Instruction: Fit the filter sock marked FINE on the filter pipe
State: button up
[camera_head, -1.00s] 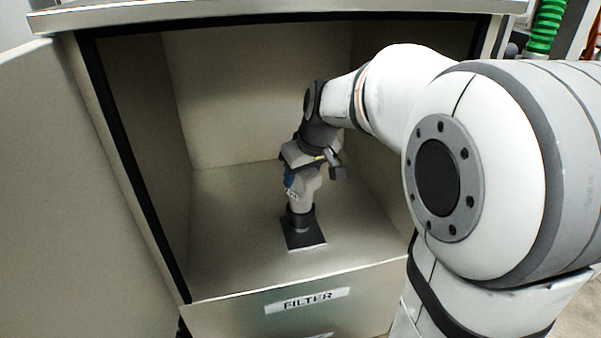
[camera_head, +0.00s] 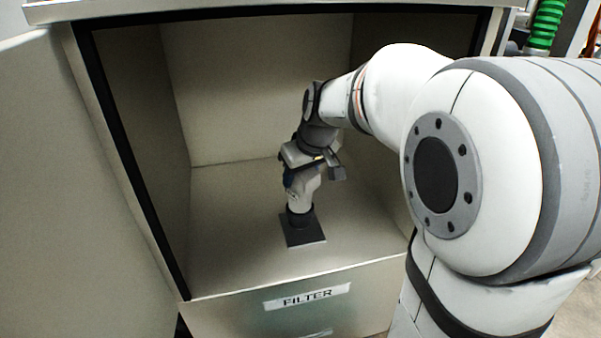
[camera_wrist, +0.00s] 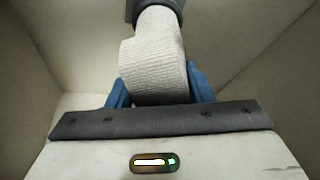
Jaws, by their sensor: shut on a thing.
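My gripper (camera_head: 300,176) reaches down inside the open cabinet. Its blue fingers (camera_wrist: 158,90) are shut on a white, ribbed filter sock (camera_wrist: 153,58). In the head view the sock (camera_head: 301,196) stands nearly upright under the gripper. Its lower end meets the dark collar of the filter pipe (camera_head: 299,217), which rises from a dark square base plate (camera_head: 304,234) on the cabinet floor. The dark collar also shows at the top of the wrist view (camera_wrist: 158,10). The rest of the pipe is hidden, and I cannot tell how far the sock covers it. No marking on the sock is readable.
The cabinet's side walls and back wall (camera_head: 255,90) enclose my gripper. The floor (camera_head: 235,240) around the plate is bare. A front panel labelled FILTER (camera_head: 307,297) stands below the opening. An open door (camera_head: 80,190) is on the left.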

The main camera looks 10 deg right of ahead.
jog(key=shift+f, duration=0.35)
dwell(0.4)
jog(key=o, duration=1.5)
jog(key=p+v, duration=0.3)
jog(key=v, duration=0.5)
jog(key=shift+w+f, duration=0.1)
